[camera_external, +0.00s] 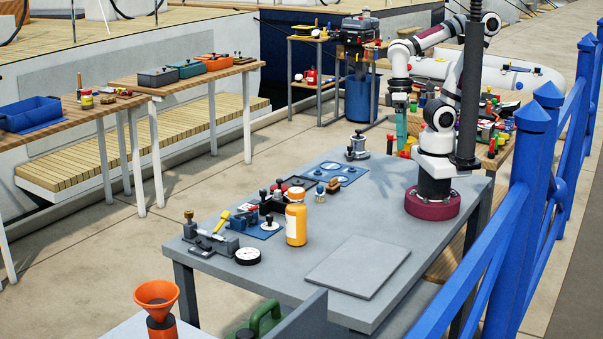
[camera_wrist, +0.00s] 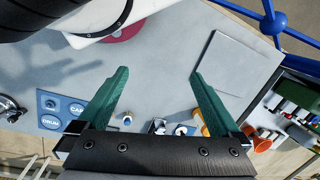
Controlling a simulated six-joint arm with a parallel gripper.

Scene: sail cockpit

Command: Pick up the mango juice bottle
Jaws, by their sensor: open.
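The mango juice bottle (camera_external: 296,222) is orange with a pale label and an orange cap. It stands upright on the grey table, left of the grey flat panel. My gripper (camera_external: 401,140) has teal fingers and hangs at the far end of the table, well away from the bottle. In the wrist view my gripper (camera_wrist: 158,74) is open, with nothing between its fingers. A bit of orange beside the right finger there looks like the bottle (camera_wrist: 204,129), mostly hidden by the finger.
A flat grey panel (camera_external: 358,266) lies bare on the grey table (camera_external: 385,190). Small tools, a round gauge (camera_external: 248,256) and blue mats (camera_external: 340,172) crowd the left side near the bottle. An orange funnel (camera_external: 157,296) stands at the front left. A blue railing (camera_external: 520,210) runs along the right.

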